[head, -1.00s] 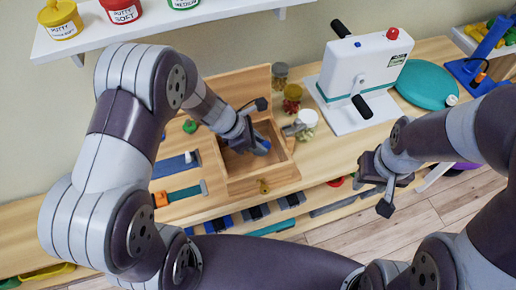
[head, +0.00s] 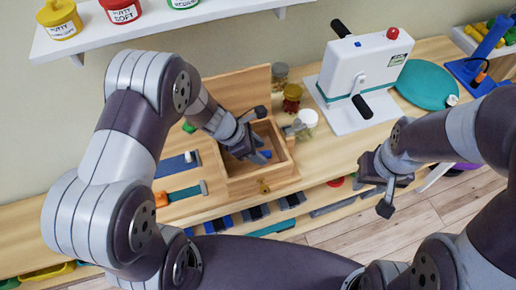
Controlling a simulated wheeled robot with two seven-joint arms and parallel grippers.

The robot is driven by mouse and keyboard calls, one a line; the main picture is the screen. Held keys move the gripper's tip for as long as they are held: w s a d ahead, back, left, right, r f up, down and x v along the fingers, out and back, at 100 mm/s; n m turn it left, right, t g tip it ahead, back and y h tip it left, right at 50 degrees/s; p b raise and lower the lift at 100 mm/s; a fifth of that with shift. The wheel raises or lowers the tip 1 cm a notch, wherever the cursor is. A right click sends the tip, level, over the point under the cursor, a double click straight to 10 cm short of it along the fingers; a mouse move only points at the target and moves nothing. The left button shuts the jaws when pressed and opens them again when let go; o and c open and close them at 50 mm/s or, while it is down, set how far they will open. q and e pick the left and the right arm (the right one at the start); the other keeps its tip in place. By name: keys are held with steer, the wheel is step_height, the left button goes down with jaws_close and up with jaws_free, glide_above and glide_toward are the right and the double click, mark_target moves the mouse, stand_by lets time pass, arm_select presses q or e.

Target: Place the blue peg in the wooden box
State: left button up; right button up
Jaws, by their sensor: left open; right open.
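The wooden box (head: 282,171) stands open on the bench, its lid (head: 231,92) raised at the back. My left gripper (head: 262,136) is open and reaches down over the box's inside. A small blue piece, the blue peg (head: 266,154), shows inside the box close beside the lower finger. It is partly hidden by the gripper, and I cannot tell whether it touches the finger. My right gripper (head: 374,186) is open and empty, in front of the bench, to the right of the box.
Small jars (head: 292,98) stand right of the box, near the white hand-crank machine (head: 363,68) and a teal disc (head: 427,83). Blue and teal strips (head: 177,165) lie on the bench to the left. A shelf with putty tubs (head: 123,10) hangs above. A lower shelf holds several items.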

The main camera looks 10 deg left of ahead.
arm_select(q)
steer(key=v, duration=1.1)
steer(key=shift+a+r+p, duration=0.2)
steer(key=shift+r+p, duration=0.15)
stand_by(0.3)
